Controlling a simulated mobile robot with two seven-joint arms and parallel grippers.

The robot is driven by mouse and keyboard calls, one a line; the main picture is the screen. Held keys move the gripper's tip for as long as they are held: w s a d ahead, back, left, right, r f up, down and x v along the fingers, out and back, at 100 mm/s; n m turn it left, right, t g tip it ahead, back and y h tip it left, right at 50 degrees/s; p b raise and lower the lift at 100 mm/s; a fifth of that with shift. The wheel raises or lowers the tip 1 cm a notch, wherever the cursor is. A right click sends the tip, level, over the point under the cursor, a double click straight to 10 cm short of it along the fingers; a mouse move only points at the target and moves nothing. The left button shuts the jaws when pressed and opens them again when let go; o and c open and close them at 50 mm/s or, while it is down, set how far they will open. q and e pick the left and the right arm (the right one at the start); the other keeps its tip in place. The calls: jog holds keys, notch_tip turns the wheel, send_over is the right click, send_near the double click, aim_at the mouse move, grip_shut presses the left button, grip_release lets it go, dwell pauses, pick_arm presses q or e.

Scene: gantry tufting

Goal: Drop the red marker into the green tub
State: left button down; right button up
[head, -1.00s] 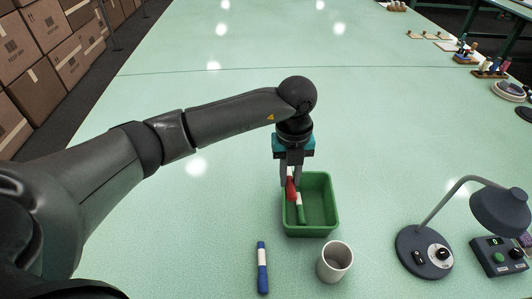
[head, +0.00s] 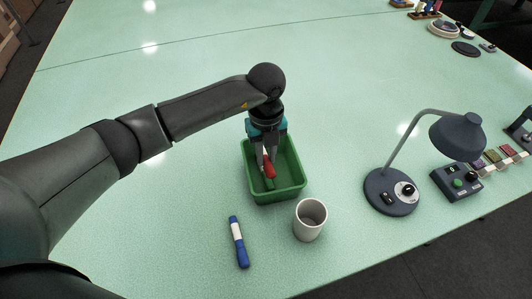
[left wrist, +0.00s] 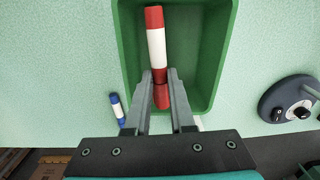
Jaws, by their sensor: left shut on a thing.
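The red marker (head: 269,168), red at its ends with a white band, is held between the fingers of my left gripper (head: 266,160). The left wrist view shows the marker (left wrist: 156,45) pointing away from the fingers over the green tub's interior. The green tub (head: 281,196) stands open on the table, directly under my left gripper. In the head view the fingertips appear within its rim outline; whether the marker touches the floor I cannot tell. My right gripper is not in view.
A blue-and-white marker (head: 238,243) lies left of and in front of the tub. A white mug (head: 310,221) stands close to the tub's front right. A desk lamp (head: 391,196) and a control box (head: 458,181) are to the right. The table behind the tub is clear.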

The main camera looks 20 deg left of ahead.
aim_at(266, 159)
pick_arm(q)
jog(key=shift+f, duration=0.15)
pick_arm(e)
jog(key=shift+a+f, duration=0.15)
pick_arm(q)
jog(key=c, duration=0.7)
grip_release()
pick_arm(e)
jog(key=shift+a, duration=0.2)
pick_arm(q)
notch_tip(266, 159, up, 15)
jog(key=shift+r+p, duration=0.1)
jog(key=shift+p, duration=0.55)
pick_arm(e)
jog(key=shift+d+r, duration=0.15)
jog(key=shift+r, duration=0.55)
